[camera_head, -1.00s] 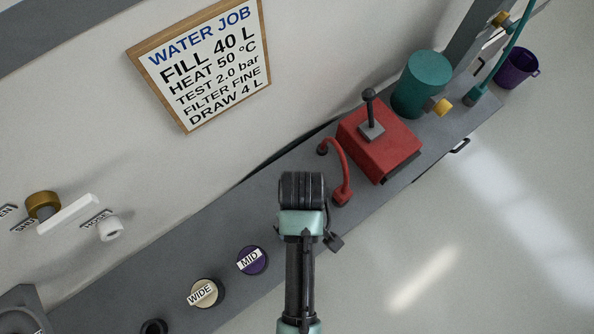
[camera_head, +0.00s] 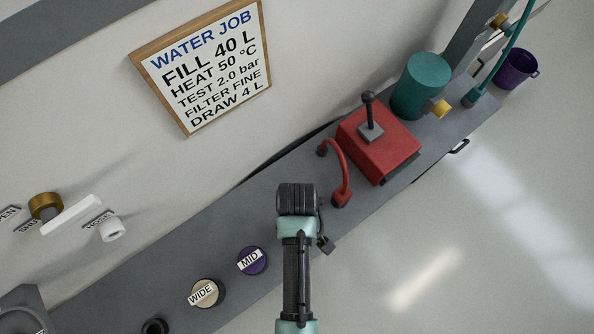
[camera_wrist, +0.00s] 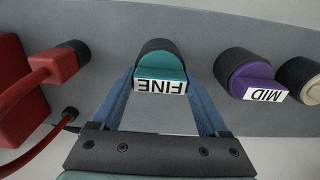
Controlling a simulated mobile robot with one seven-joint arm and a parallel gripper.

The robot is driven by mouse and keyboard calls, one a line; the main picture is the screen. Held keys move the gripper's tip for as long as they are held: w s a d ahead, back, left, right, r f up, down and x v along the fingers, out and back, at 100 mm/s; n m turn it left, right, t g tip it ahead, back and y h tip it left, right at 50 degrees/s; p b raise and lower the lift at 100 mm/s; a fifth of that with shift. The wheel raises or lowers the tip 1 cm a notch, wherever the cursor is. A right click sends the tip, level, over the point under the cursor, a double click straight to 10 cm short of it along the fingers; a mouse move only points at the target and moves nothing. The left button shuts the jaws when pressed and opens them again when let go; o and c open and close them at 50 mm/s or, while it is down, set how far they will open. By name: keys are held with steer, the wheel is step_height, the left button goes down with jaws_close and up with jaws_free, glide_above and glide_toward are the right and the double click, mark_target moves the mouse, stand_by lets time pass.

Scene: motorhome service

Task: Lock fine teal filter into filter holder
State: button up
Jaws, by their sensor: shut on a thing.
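The fine teal filter (camera_wrist: 160,63), with a dark body and a white FINE label, is upside down in the wrist view. My gripper (camera_wrist: 159,80) has its blue fingers on both sides of the filter's teal grip and is shut on it. Whether the filter's base touches the grey counter is unclear. In the head view my arm hides both the filter and my fingers. A dark round ring (camera_head: 154,327) is partly cut off at the bottom edge; I cannot tell whether it is the filter holder.
A purple MID filter (camera_head: 252,260) and a beige WIDE filter (camera_head: 205,293) stand on the grey counter (camera_head: 150,275). A red pump box (camera_head: 390,150) with a red hose (camera_head: 342,170) stands to the right of my arm. A teal tank (camera_head: 420,85) stands beyond it.

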steer(key=c, duration=0.4)
steer(key=shift+r, duration=0.15)
step_height(320, 180, up, 9)
steer(key=shift+r, duration=0.15)
steer(key=shift+r+p, duration=0.5)
steer(key=shift+p, duration=0.15)
steer(key=shift+d, duration=0.1)
